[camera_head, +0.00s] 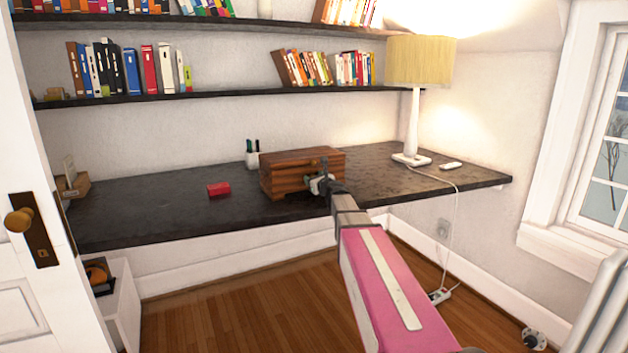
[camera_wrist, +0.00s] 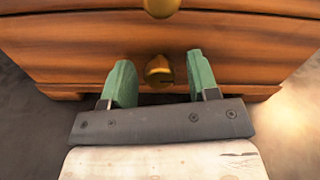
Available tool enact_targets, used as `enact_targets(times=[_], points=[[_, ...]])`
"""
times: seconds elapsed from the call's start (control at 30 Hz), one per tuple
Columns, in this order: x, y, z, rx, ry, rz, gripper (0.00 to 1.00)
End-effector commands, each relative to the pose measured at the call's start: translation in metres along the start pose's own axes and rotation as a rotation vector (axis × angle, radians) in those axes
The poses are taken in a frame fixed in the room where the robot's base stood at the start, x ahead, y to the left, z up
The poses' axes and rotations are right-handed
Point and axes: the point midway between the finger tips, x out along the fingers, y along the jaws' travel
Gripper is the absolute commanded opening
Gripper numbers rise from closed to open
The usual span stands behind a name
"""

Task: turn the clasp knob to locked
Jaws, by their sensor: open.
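A reddish-brown wooden box (camera_head: 284,177) sits on the dark desk. In the wrist view its front (camera_wrist: 75,48) fills the upper part, with two brass knobs, a lower one (camera_wrist: 158,70) and an upper one (camera_wrist: 161,6) cut by the top edge. I cannot tell which is the clasp knob, or its turn. My gripper (camera_head: 322,184) is at the box's front. In the wrist view my gripper (camera_wrist: 159,64) is open, its green fingers on either side of the lower knob with gaps showing.
The dark desk (camera_head: 140,216) holds a red block (camera_head: 218,189) left of the box, a pen cup (camera_head: 252,159) behind it, and a lamp (camera_head: 412,100) with a cord to the right. A dark shelf (camera_head: 215,95) runs above. The desk's left part is mostly clear.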

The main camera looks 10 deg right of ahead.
Motion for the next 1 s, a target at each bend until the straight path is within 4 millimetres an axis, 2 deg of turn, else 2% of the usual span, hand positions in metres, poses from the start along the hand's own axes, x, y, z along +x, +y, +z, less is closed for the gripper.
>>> enact_targets(times=[0.17,0.27,0.3,0.33,0.67,1.0], points=[[-0.0004,0.0002,0.0001,0.0,0.0,0.0,0.55],[-0.0004,0.0002,0.0001,0.0,0.0,0.0,0.25],[-0.0004,0.0002,0.0001,0.0,0.0,0.0,0.12],[-0.0005,0.0003,0.0001,0.0,0.0,0.0,0.05],[-0.0006,0.0003,0.0001,-0.026,0.0,0.0,0.05],[-0.0006,0.0008,0.0,-0.226,0.0,0.0,0.06]])
